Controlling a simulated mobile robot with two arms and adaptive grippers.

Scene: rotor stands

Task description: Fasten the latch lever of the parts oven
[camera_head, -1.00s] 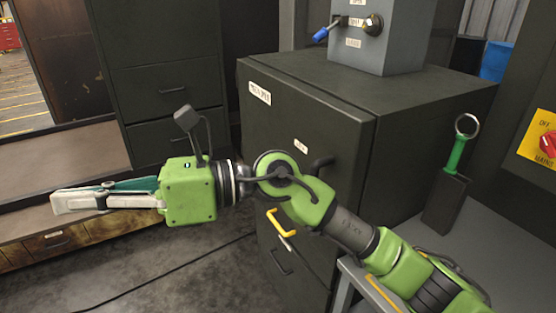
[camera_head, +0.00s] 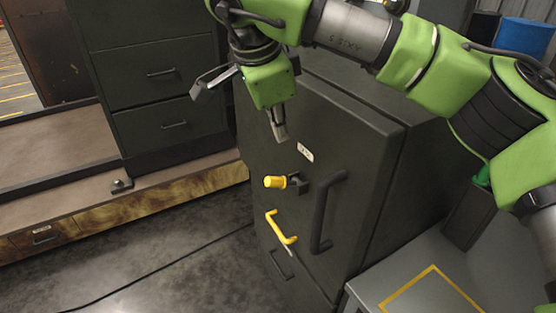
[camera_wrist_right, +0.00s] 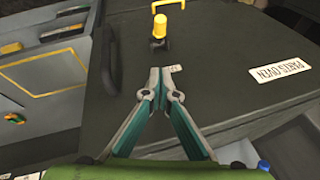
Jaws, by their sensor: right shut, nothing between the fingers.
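The parts oven (camera_head: 335,133) is the dark cabinet in the middle of the head view; its name label (camera_wrist_right: 279,70) shows in the right wrist view. The latch lever (camera_head: 275,182) has a yellow knob on a black pivot block on the oven's front. In the head view it points left; it also shows near the top of the right wrist view (camera_wrist_right: 160,27). My right gripper (camera_head: 280,136) points downward above the lever, apart from it. In the right wrist view its fingertips (camera_wrist_right: 165,72) meet, with nothing between them. My left gripper is out of view.
A black door handle (camera_head: 325,210) stands out to the right of the lever. A yellow handle (camera_head: 279,228) sits below it. A grey bench (camera_head: 400,270) with a yellow outline is at front right.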

